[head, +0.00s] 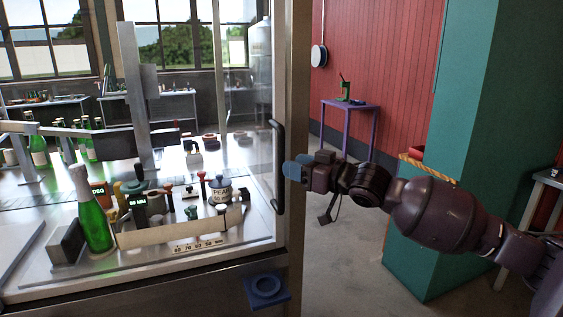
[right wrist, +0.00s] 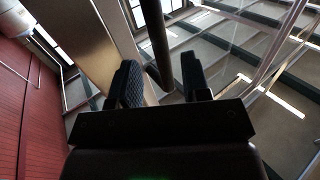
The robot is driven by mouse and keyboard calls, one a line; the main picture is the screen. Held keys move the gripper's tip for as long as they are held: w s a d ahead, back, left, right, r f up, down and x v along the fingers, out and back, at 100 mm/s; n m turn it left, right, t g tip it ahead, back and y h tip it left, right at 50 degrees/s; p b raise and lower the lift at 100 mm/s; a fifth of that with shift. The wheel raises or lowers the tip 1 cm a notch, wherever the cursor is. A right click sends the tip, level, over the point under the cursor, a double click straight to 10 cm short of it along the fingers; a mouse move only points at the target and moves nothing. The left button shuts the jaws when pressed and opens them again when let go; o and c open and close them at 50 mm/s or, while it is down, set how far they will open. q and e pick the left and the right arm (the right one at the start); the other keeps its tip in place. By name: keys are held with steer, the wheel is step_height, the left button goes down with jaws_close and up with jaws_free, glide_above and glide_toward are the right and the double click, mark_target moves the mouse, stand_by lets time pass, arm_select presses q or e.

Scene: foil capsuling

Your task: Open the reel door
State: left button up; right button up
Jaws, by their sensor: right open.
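The glass-paned door (head: 246,110) of the machine cabinet carries a black vertical bar handle (head: 279,185) near its right edge; the door appears shut. My right gripper (head: 292,170) is at the right of the handle, close to its middle in the picture. It is open. In the right wrist view, the dark handle bar (right wrist: 155,40) comes down from the top and ends in line with the gap between the two black fingers (right wrist: 162,85). I cannot tell whether the fingers are around the bar or short of it. My left gripper is not in view.
A metal cabinet post (head: 299,120) stands beside the handle. Behind the glass are a green bottle (head: 95,222) and several small tools. A blue ring-shaped fitting (head: 266,289) sticks out below. A teal pillar (head: 480,120) stands at right; floor (head: 345,250) between is clear.

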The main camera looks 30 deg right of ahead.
steer(key=shift+x, duration=2.35)
jaws_close()
